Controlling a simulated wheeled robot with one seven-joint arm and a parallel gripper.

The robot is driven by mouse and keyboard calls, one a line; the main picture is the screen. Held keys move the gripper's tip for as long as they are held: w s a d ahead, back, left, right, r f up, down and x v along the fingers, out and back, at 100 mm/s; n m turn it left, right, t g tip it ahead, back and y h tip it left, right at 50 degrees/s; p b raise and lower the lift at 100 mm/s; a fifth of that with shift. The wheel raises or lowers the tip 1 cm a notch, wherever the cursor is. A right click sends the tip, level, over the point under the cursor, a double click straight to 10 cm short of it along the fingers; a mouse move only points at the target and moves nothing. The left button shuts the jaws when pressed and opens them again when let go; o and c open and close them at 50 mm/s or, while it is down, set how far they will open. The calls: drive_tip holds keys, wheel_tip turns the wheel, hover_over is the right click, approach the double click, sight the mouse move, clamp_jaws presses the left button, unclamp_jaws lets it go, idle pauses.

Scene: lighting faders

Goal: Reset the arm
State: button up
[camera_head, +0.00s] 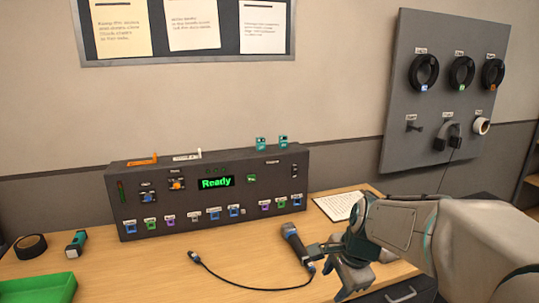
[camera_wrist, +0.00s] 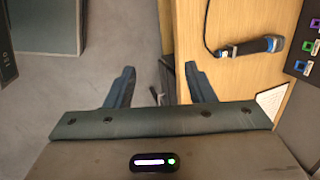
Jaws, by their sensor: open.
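My gripper (camera_wrist: 158,88) is open and empty in the wrist view, its two fingers spread apart over the desk's edge and the floor. In the head view my gripper (camera_head: 335,262) hangs at the right front of the desk, close to the black handheld microphone (camera_head: 294,240). I cannot tell from the head view whether they touch; the wrist view shows the microphone (camera_wrist: 256,46) apart from the fingers, toward the upper right. My arm comes in from the right. The dark lighting console (camera_head: 215,190) stands at the back of the desk with a green "Ready" display.
A cable (camera_head: 235,283) runs loose across the desk (camera_head: 150,262). A tape roll (camera_head: 31,246), a teal-ended device (camera_head: 76,243) and a green tray (camera_head: 40,288) lie at left. A paper sheet (camera_head: 338,206) lies behind my arm. A grey board (camera_head: 445,90) with cable coils hangs at right.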

drive_tip(key=s+n+h, duration=0.2)
drive_tip(key=s+n, duration=1.2)
drive_tip(key=shift+s+d+f, duration=0.3)
drive_tip(key=shift+d+f, duration=0.05)
drive_tip(key=shift+f, duration=0.1)
